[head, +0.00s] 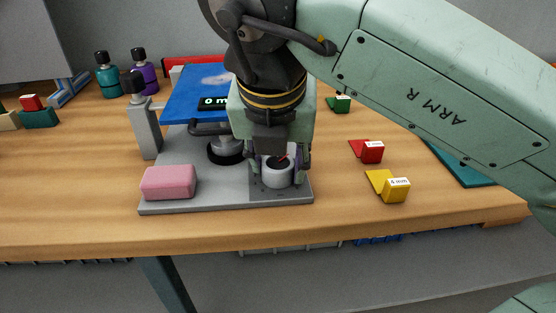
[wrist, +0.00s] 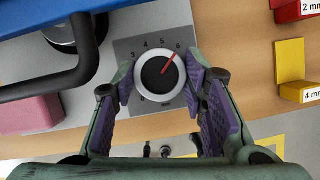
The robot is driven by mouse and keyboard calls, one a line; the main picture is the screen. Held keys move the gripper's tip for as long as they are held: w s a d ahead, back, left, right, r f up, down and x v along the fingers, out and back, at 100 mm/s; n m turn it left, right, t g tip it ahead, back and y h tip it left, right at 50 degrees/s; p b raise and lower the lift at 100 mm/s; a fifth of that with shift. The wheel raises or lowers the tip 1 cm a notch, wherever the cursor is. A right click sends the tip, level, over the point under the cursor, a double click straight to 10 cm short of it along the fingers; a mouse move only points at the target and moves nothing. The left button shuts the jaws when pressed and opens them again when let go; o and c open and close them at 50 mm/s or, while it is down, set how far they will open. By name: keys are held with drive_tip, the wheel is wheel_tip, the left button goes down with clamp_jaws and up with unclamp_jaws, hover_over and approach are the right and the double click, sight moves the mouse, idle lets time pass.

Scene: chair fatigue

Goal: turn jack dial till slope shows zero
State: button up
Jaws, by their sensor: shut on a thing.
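The jack dial (head: 278,178) is a white round knob on the right part of a grey base plate (head: 215,205). In the wrist view the dial (wrist: 142,88) has a dark centre and a red pointer towards the upper right, near the 6. Numbers 3, 4, 5 and 6 show along its top. My gripper (head: 280,168) points down over the dial, its purple-padded fingers shut on the dial's two sides (wrist: 161,80).
A pink block (head: 168,183) lies on the plate's front left corner. A grey post (head: 147,125) stands behind it. Red (head: 372,152), yellow (head: 396,190) and green (head: 341,104) wedges lie to the right. Teal (head: 107,80) and purple (head: 144,77) bottles stand behind.

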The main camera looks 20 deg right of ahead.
drive_tip(key=o, duration=1.2)
drive_tip(key=shift+c, duration=0.2)
drive_tip(key=shift+r, duration=0.1)
